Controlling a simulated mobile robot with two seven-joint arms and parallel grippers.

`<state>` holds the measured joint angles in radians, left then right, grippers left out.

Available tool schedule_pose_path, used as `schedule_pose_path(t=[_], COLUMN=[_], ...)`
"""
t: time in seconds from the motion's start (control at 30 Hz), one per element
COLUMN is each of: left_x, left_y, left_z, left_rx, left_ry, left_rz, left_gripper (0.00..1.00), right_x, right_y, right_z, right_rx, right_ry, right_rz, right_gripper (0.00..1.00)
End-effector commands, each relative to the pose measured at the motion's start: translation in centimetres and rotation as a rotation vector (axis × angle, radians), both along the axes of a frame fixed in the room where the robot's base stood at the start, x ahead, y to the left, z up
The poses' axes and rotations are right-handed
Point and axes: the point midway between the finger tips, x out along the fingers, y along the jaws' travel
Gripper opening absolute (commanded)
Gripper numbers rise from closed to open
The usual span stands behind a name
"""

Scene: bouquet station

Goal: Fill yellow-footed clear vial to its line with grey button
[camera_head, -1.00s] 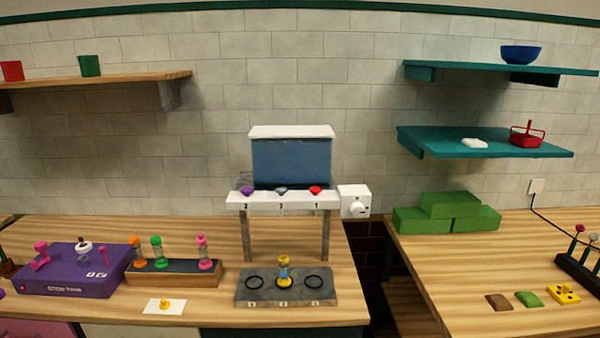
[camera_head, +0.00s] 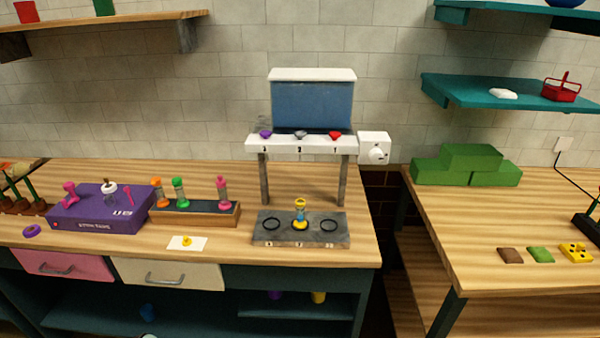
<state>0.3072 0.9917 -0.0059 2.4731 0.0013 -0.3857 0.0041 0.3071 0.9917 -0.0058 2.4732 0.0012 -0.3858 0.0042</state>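The yellow-footed clear vial (camera_head: 300,214) stands upright on the middle ring of the dark grey base plate (camera_head: 262,240), under the dispenser. It has a yellow top and foot, and a bluish middle; its fill line and level are too small to read. The grey button (camera_head: 300,135) sits in the middle of the white dispenser bar (camera_head: 282,146), between a purple button (camera_head: 265,134) and a red button (camera_head: 335,135). The blue-windowed tank (camera_head: 312,104) stands above the bar. Neither of my grippers shows in the view.
A wooden rack (camera_head: 196,216) with orange, green and pink vials stands left of the dispenser, beside a purple box (camera_head: 100,212). A white card (camera_head: 187,243) with a yellow piece lies in front. A white dial box (camera_head: 374,148) adjoins the bar. A gap separates the right table (camera_head: 470,240).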

Motion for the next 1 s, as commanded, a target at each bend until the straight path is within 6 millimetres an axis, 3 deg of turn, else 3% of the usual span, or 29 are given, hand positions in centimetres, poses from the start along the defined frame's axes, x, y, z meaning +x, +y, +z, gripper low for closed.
schedule_pose_path(t=[0.37, 0.4, 0.5, 0.53, 1.0], left_x=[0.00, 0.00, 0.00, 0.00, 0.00], left_y=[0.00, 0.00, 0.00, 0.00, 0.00], left_z=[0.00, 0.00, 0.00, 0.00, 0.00], left_rx=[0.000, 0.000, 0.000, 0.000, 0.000], left_ry=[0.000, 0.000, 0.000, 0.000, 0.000], left_rz=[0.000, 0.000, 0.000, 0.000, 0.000], left_gripper=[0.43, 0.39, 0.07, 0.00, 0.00], right_x=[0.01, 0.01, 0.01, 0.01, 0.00], right_y=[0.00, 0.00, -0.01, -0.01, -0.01], right_z=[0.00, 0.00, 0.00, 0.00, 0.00], right_rx=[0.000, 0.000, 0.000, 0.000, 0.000], right_ry=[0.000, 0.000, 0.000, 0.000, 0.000], right_rz=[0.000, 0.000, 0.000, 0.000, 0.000], right_gripper=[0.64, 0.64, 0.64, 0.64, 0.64])
